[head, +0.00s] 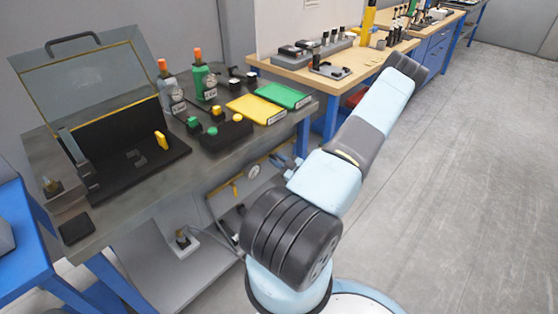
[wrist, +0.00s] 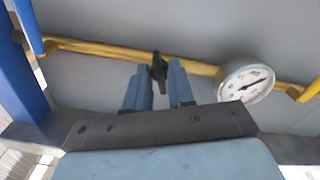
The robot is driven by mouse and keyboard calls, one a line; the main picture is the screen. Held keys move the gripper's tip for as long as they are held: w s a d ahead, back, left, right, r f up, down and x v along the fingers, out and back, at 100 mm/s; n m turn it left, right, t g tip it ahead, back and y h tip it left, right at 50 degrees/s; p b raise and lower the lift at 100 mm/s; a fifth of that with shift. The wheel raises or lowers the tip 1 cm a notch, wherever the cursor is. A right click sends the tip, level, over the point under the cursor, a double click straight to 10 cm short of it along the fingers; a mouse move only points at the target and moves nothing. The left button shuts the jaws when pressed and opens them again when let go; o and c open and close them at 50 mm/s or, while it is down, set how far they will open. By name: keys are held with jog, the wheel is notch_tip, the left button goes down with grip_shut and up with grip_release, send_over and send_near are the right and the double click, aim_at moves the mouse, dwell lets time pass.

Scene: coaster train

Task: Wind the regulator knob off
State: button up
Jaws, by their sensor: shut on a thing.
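The regulator knob (wrist: 157,64) is a small black handle on a yellow pipe (wrist: 95,48) in the wrist view. My gripper (wrist: 157,73) has its two blue fingers on either side of the knob and is shut on it. A round white pressure gauge (wrist: 246,83) sits on the pipe just right of the fingers. In the head view my gripper (head: 283,163) reaches under the grey bench, close to the gauge (head: 253,171). The knob is not visible there, hidden by the gripper and arm.
A blue bench leg (head: 304,138) stands near my gripper. The floor at right is clear.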

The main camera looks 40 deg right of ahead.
grip_shut()
